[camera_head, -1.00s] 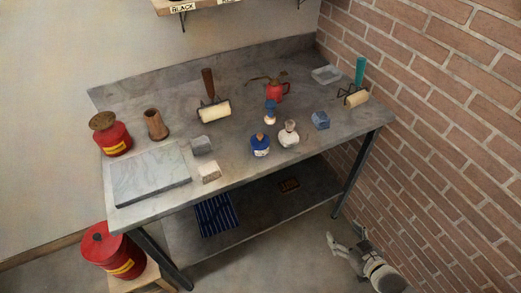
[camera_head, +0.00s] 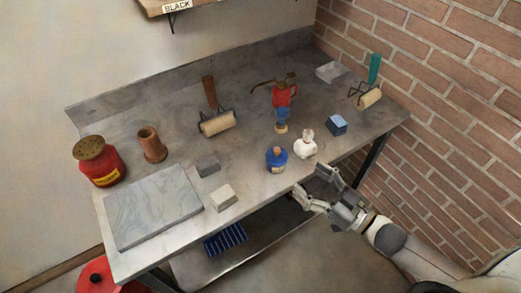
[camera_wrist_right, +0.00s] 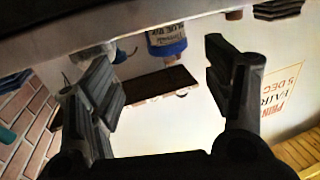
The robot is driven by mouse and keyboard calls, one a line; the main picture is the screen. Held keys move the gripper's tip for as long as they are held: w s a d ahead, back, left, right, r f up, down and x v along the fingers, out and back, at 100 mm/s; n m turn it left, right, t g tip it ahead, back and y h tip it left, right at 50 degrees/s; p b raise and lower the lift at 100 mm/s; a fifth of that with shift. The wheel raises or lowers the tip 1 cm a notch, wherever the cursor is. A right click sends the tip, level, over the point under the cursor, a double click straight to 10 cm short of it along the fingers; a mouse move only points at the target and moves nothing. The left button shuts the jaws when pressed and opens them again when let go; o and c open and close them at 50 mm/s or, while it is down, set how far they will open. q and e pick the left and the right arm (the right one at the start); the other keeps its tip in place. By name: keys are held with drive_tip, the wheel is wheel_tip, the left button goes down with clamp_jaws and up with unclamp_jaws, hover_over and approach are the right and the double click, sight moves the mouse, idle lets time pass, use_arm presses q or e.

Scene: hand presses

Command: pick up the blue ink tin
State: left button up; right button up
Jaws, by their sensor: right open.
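The blue ink tin (camera_head: 276,161) is round and blue with a pale label and a brownish knob on top. It stands upright near the table's front edge. It also shows upside down in the right wrist view (camera_wrist_right: 166,42), ahead between the fingers. My right gripper (camera_head: 311,181) is open and empty at the table's front edge, just right of the tin and apart from it. Its two fingers show spread in the right wrist view (camera_wrist_right: 160,75). My left gripper is not in view.
A white bottle (camera_head: 305,145) stands close right of the tin. A blue block (camera_head: 337,125) is farther right. A blue-and-wood item (camera_head: 281,121) and a red oil can (camera_head: 284,94) stand behind. A pale block (camera_head: 223,197) lies left, with bare tabletop between.

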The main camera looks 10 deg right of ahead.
sight(285, 163)
drive_tip(key=shift+x, duration=0.85)
drive_tip(key=x, duration=0.3)
drive_tip(key=shift+w+a+r+p, duration=0.15)
drive_tip(key=shift+r+p, duration=0.05)
drive_tip(key=shift+p, duration=0.1)
drive_tip(key=shift+w+a, duration=0.15)
drive_tip(key=shift+w, duration=0.05)
drive_tip(key=shift+w+a, duration=0.1)
drive_tip(key=shift+w, duration=0.1)
drive_tip(key=x, duration=0.1)
drive_tip(key=p+x, duration=0.1)
drive_tip(key=x, duration=0.2)
drive_tip(key=shift+s+a+r, duration=0.1)
drive_tip(key=shift+a+r, duration=0.25)
drive_tip(key=shift+w+a+f+p, duration=0.1)
drive_tip(key=shift+w+a+p, duration=0.1)
drive_tip(key=shift+w+p, duration=0.1)
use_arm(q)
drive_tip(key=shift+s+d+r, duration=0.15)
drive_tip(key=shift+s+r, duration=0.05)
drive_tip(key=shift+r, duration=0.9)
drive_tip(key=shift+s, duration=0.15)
use_arm(e)
drive_tip(key=shift+s, duration=0.1)
